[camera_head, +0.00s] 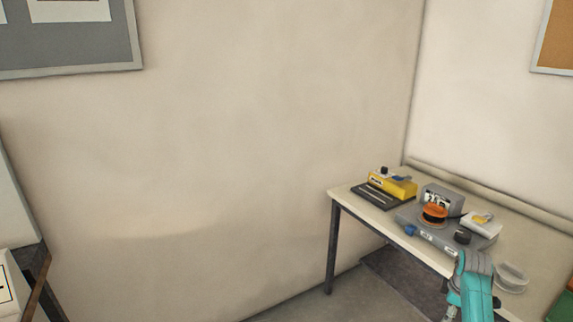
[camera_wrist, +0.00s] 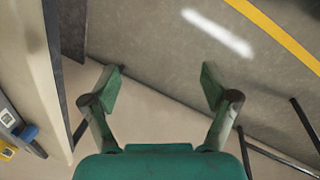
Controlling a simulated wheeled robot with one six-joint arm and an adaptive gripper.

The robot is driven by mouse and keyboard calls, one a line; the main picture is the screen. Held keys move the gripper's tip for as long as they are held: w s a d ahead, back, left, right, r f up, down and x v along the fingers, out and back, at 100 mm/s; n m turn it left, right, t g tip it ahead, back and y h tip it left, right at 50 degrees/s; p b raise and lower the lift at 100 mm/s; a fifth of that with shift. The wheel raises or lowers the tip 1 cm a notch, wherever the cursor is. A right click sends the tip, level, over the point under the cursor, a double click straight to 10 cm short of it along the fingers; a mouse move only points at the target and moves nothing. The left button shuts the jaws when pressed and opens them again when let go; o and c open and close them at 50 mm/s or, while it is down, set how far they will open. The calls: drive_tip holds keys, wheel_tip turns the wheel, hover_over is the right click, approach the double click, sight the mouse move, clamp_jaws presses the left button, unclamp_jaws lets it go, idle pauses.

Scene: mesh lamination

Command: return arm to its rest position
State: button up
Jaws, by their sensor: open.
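My gripper (camera_wrist: 163,86) shows in the wrist view with its two green fingers spread wide apart. Nothing is between them; floor lies behind them. In the head view my teal arm with a grey joint stands at the lower right, in front of the table's near edge. The gripper itself cannot be made out there.
A table (camera_head: 345,195) in the corner holds a yellow device (camera_head: 393,185), an orange spool (camera_head: 434,214) on a grey machine (camera_head: 412,212), and a white dish (camera_head: 511,277). A table edge (camera_wrist: 50,90) runs along the wrist view's left. Floor (camera_head: 335,297) left of the table is clear.

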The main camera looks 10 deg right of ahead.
drive_tip(key=s+a+f+m+t+h, duration=0.1)
drive_tip(key=s+a+f+m+t, duration=0.1)
drive_tip(key=s+a+f, duration=0.55)
drive_tip(key=s+a+f+m+t, duration=0.15)
drive_tip(key=s+a+f, duration=0.35)
drive_tip(key=a+f, duration=0.6)
drive_tip(key=s+a+f+m+t, duration=0.1)
drive_tip(key=s+a+t, duration=0.1)
drive_tip(key=s+a, duration=0.6)
drive_tip(key=s+a+r+m+t, duration=0.25)
drive_tip(key=s+a, duration=0.25)
drive_tip(key=s, duration=0.5)
drive_tip(key=s+a+r+m+t+y, duration=0.1)
drive_tip(key=s+a+r+t, duration=0.1)
drive_tip(key=s+r, duration=0.8)
drive_tip(key=s+a+r+m+t+y, duration=0.1)
drive_tip(key=s+a+r, duration=0.4)
drive_tip(key=s+r, duration=0.5)
wheel_tip(320, 180, up, 6)
drive_tip(key=shift+s+r+m+t, duration=0.1)
drive_tip(key=shift+s+m+t, duration=0.1)
drive_tip(key=shift+m+t, duration=0.55)
